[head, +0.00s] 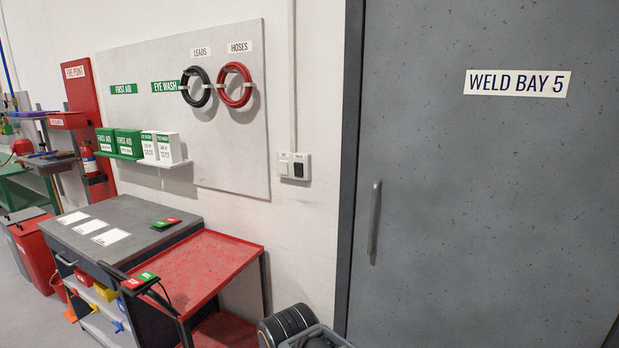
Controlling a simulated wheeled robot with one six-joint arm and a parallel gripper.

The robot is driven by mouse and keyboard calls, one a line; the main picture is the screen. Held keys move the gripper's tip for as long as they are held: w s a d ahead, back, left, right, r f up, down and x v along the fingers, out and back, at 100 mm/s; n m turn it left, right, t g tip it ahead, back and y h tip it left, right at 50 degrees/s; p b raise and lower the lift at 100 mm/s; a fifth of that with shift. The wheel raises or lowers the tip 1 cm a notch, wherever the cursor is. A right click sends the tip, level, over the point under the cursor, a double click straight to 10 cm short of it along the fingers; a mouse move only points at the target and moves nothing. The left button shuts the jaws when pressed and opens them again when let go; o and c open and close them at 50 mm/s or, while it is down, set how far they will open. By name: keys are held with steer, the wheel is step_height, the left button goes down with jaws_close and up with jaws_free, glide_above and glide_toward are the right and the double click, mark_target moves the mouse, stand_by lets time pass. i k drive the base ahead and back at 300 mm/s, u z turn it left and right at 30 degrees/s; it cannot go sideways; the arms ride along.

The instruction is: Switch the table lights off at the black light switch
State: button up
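A switch pair is mounted on the white wall, left of the grey door. Its right half is the black light switch (299,169), with a light frame around a dark rocker. Its left half is a white switch (284,168), directly beside it. Which way the black rocker is tipped is too small to tell. I cannot make out my gripper in the head view, and nothing touches the switches.
A red-topped cart (215,255) and a grey workbench (110,222) stand below, to the left. The grey door (480,190) has a vertical handle (374,218). Dark round shapes (288,324) show at the bottom edge. The wall around the switches is clear.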

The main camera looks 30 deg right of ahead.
mark_target(299, 168)
steer(key=k, duration=0.75)
steer(key=z, duration=0.4)
steer(key=i, duration=0.55)
steer(key=z, duration=0.5)
steer(key=i, duration=0.9)
steer(key=u, duration=0.85)
steer(key=i, duration=0.65)
steer(key=u, duration=0.65)
